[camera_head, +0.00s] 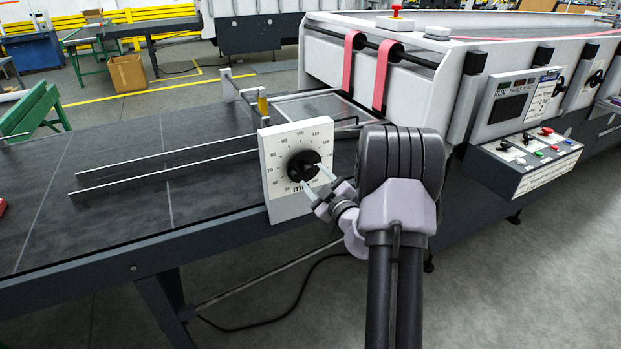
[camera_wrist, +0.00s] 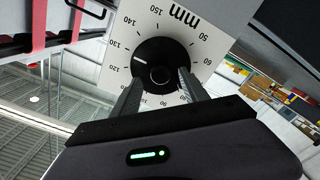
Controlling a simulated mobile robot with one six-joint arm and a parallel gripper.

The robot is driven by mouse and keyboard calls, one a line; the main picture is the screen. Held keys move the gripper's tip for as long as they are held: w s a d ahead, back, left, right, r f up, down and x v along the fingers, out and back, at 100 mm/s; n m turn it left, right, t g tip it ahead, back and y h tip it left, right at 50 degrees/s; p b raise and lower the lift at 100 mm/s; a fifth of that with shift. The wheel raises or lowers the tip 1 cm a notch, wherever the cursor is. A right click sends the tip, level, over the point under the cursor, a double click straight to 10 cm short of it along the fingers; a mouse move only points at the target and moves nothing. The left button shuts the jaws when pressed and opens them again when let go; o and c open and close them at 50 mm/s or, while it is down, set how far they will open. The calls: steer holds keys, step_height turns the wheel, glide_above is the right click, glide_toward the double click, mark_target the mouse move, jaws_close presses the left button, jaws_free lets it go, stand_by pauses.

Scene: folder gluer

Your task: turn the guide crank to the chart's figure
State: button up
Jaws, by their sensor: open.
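The guide crank is a round black knob (camera_head: 303,165) on a white upright dial plate (camera_head: 276,205) marked in mm, at the table's near edge. In the wrist view the knob (camera_wrist: 160,50) fills the dial's middle, and its white pointer line points at about 130. My gripper (camera_head: 314,178) is open in front of the dial. In the wrist view its two fingers (camera_wrist: 160,78) reach to either side of the knob's small hub; whether they touch it I cannot tell. A white printed card (camera_head: 543,94) on the machine panel may be the chart; its text is too small to read.
A dark feed table (camera_head: 110,145) with two long metal rails (camera_head: 165,170) lies left of the dial. The folder gluer (camera_head: 440,75) with pink belts (camera_head: 382,75) stands behind. A control box (camera_head: 527,158) with buttons is at right. The floor in front is clear, apart from a black cable (camera_head: 270,322).

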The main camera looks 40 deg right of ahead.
mark_target(306, 168)
steer(key=shift+x, duration=1.4)
jaws_close()
